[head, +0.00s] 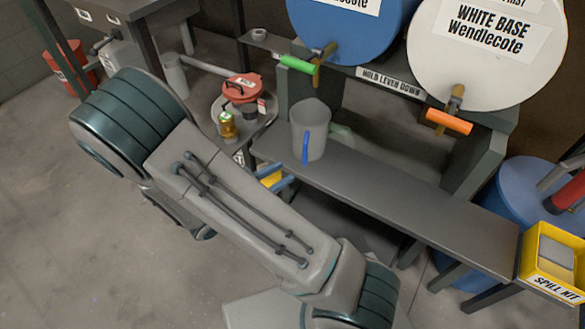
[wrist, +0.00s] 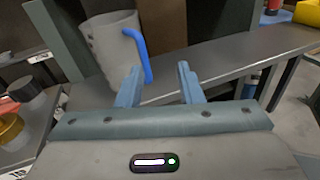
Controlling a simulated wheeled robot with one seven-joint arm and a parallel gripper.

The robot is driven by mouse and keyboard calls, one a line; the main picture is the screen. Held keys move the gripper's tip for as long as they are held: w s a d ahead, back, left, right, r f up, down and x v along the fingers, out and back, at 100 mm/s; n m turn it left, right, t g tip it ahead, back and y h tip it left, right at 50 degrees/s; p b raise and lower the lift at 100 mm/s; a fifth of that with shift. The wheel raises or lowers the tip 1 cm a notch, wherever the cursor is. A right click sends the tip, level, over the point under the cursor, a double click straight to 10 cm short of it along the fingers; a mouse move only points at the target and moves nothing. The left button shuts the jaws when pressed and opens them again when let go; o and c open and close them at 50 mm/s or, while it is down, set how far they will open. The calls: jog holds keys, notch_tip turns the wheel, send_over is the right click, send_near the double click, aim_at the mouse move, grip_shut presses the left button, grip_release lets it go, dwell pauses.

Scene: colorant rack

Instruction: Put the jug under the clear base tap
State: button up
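A grey translucent jug (head: 311,131) with a blue handle (head: 305,147) stands upright on the dark shelf, below the blue drum's tap (head: 320,65) with its green lever. I cannot tell whether it is exactly under the spout. The blue drum's label (head: 347,3) is cut off at the top, so its base name does not show. The other drum reads WHITE BASE (head: 490,30) and has an orange-levered tap (head: 449,120). My gripper (head: 279,178) is at the shelf's front edge. In the wrist view its fingers (wrist: 160,88) are apart and empty, close to the jug (wrist: 110,58) and its handle, which lies left of the space between them.
The shelf (head: 420,200) is clear right of the jug. A round stand with a red-lidded can (head: 240,90) and a gold tin (head: 227,125) is on the left. A yellow spill kit box (head: 555,280) and blue barrel (head: 510,195) are on the right.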

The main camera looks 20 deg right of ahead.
jog(key=s+d+r+m+g+y, duration=0.5)
jog(key=s+m+g+y, duration=0.35)
jog(key=m, duration=0.35)
notch_tip(320, 180, up, 8)
jog(key=s+a+m+t+y, duration=0.2)
jog(key=m+t+y, duration=0.2)
jog(key=m+y, duration=0.3)
jog(key=shift+a+f+m+y, duration=0.15)
jog(key=shift+a+m+y, duration=0.25)
jog(key=shift+m, duration=0.7)
notch_tip(320, 180, up, 19)
jog(key=t+p, duration=0.1)
jog(key=p, duration=1.6)
jog(key=shift+a+r, duration=0.2)
jog(key=shift+t, duration=0.25)
